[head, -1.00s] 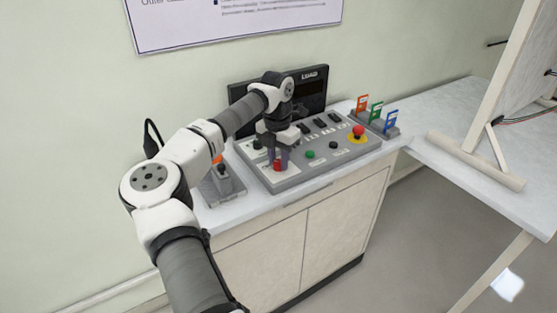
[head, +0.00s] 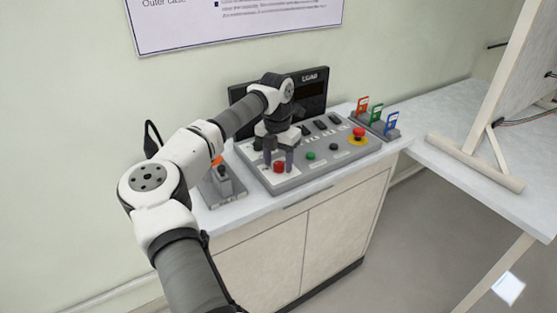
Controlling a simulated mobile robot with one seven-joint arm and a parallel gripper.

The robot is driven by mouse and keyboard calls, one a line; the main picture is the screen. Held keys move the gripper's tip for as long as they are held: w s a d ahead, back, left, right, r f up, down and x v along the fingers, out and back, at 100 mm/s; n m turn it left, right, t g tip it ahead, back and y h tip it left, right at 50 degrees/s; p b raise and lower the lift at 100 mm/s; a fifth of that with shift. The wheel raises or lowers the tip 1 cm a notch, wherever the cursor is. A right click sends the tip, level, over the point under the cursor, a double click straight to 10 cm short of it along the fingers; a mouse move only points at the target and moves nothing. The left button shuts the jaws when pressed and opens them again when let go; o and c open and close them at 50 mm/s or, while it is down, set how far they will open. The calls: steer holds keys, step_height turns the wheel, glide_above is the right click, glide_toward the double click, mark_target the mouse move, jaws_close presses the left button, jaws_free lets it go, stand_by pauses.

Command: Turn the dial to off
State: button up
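The control panel (head: 297,179) is a grey sloped box on the counter, with several buttons and switches. A red knob (head: 279,168), which may be the dial, sits on a white plate at its front left. My gripper (head: 278,163) points down over this knob. Its two fingers stand apart, one on each side of the knob, with visible space between them and it. It looks open and holds nothing. The knob's pointer and any off mark are too small to read. My gripper and wrist hide the panel's back left part.
A red mushroom button on a yellow base (head: 358,135), a green button (head: 310,156) and a black knob (head: 333,147) are on the panel. A grey box (head: 221,186) stands left. A rack with coloured tags (head: 378,123) stands right. A dark display (head: 313,88) is behind.

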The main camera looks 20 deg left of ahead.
mark_target(278, 163)
step_height(278, 163, up, 14)
steer(key=b, duration=0.1)
steer(key=shift+b, duration=0.4)
steer(key=shift+w+a+f, duration=0.1)
steer(key=shift+f, duration=0.05)
stand_by(0.4)
